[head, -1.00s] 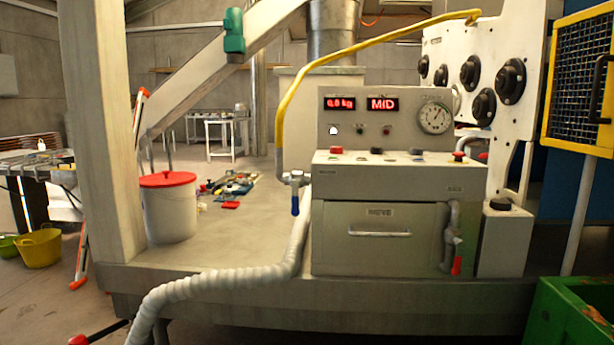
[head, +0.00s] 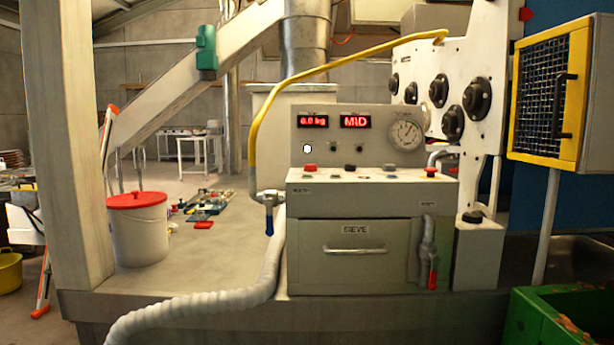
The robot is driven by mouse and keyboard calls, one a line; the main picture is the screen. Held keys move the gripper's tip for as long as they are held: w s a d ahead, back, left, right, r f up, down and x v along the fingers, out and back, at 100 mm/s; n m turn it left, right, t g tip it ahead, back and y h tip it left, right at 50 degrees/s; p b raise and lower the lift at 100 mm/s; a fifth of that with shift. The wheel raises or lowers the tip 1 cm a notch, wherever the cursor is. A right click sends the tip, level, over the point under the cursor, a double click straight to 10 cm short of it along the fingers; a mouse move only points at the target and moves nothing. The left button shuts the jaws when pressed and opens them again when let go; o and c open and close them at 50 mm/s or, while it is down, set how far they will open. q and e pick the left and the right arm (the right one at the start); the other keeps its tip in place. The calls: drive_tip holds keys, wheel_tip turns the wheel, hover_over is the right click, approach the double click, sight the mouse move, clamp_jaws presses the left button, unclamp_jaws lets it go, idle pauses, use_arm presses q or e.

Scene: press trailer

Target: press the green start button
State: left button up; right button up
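The grey control box (head: 372,200) stands on the trailer deck, right of centre. Neither gripper is in view.
A ribbed hose (head: 200,305) runs along the deck's front to a blue-handled valve (head: 269,215). A yellow pipe (head: 255,130) arches over the panel. A red-lidded bucket (head: 138,235) stands left. A green bin (head: 550,330) and yellow-framed mesh box (head: 550,85) are right.

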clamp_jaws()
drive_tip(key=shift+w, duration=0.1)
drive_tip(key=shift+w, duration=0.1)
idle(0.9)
